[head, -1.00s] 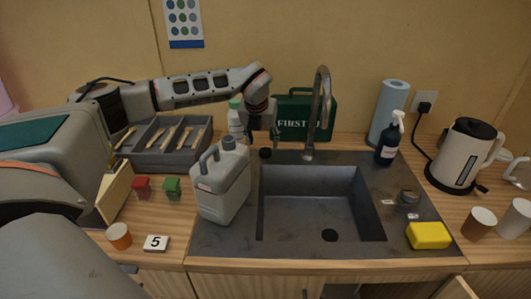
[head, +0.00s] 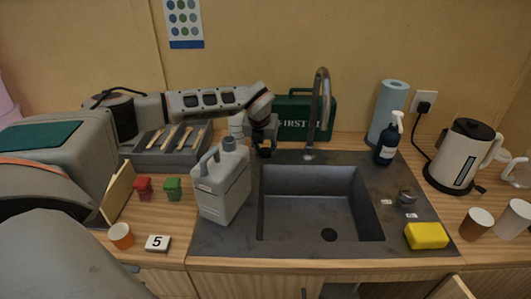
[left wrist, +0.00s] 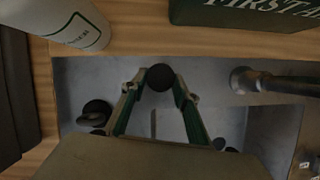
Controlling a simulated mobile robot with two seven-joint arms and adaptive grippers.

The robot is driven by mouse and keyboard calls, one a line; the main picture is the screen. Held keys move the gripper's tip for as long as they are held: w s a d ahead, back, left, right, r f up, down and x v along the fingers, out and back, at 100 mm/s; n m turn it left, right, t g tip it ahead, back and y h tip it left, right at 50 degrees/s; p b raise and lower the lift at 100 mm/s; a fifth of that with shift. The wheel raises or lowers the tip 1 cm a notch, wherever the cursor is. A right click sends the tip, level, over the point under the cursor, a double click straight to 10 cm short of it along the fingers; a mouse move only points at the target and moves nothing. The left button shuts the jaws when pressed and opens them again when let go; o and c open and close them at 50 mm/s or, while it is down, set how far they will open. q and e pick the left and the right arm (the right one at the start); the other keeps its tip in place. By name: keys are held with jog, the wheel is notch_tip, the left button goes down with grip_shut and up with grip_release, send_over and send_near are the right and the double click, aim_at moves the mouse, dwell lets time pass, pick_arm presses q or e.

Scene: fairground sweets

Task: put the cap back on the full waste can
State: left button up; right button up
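The waste can (head: 222,185) is a grey jerrycan with a handle and a neck (head: 229,144), standing upright on the dark counter left of the sink basin. A small round black cap (head: 265,153) lies on the counter behind the basin, right of the can; it also shows in the left wrist view (left wrist: 160,77). My left gripper (head: 264,146) points down over the cap. In the left wrist view its fingers (left wrist: 160,90) are apart, one on each side of the cap; I see no clear grip. My right gripper is out of view.
The tap (head: 318,115) rises just right of my left gripper, with a green first-aid box (head: 293,105) behind. A white bottle (left wrist: 70,22) stands behind the can. A cutlery tray (head: 165,155) is on the left. The sink basin (head: 320,200) is empty.

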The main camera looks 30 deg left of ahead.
aim_at(265, 152)
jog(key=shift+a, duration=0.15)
pick_arm(q)
jog(key=shift+r, duration=0.1)
jog(key=shift+r, duration=0.6)
notch_tip(265, 152, up, 19)
jog(key=b, duration=0.1)
jog(key=shift+f+b, duration=0.2)
jog(key=shift+b, duration=0.15)
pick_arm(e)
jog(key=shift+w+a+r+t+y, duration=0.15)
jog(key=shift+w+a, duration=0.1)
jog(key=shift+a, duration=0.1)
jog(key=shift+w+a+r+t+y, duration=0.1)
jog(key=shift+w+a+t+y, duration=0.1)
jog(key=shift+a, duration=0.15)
